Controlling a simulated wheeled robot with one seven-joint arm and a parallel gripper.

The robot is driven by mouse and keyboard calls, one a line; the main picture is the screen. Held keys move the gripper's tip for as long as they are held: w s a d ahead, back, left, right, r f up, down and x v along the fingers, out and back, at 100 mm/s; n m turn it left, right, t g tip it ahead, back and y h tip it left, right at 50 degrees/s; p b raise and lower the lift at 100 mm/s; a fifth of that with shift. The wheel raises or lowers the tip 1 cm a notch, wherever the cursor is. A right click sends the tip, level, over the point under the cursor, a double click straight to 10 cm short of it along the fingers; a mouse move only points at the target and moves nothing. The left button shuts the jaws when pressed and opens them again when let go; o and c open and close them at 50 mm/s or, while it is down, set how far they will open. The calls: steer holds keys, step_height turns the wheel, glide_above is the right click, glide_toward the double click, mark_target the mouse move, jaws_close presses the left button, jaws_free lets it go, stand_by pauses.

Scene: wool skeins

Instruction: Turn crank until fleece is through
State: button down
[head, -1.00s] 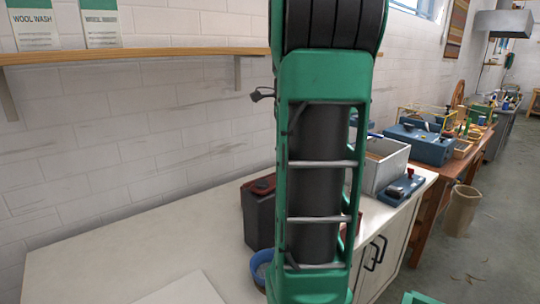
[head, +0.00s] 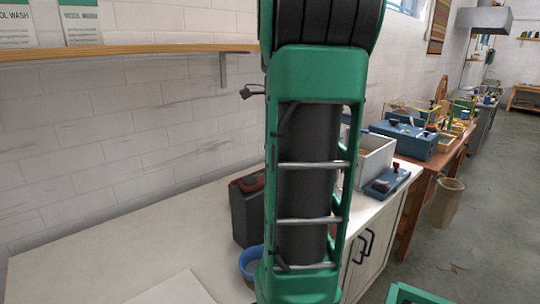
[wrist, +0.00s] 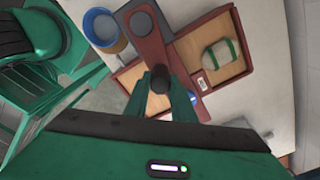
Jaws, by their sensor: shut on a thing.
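In the wrist view my gripper (wrist: 170,105) has its green fingers shut around a dark round knob (wrist: 160,78), which looks like the crank's handle. The knob stands over a red-brown bar or body (wrist: 147,38) between two wooden trays. The right tray (wrist: 190,46) holds a pale bundle with green bands (wrist: 222,56), possibly the fleece. Part of the left tray (wrist: 127,75) shows beside the fingers. In the head view my arm covers most of the work; a dark box with a red top (head: 246,212) shows behind it, and my gripper is hidden there.
A blue bowl (wrist: 101,27) stands close to the bar; it also shows in the head view (head: 249,264). The pale counter (head: 110,240) is mostly clear at left. A grey bin (head: 376,160) and a blue device (head: 387,182) stand behind my arm at right.

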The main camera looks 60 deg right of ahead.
steer(key=c, duration=1.5)
jaws_free()
steer(key=shift+a, duration=0.15)
step_height(320, 180, up, 11)
steer(key=shift+w+f, duration=0.1)
steer(key=s+a+f+n, duration=0.3)
steer(key=a+f+n, duration=0.4)
steer(key=f, duration=0.1)
steer(key=s+a+f+n, duration=0.3)
steer(key=a+f+n, duration=0.4)
steer(key=a+f, duration=0.1)
steer(key=s+a+f+n, duration=0.3)
steer(key=a+f+n, duration=0.4)
steer(key=f+n, duration=0.1)
steer(key=shift+a, duration=0.35)
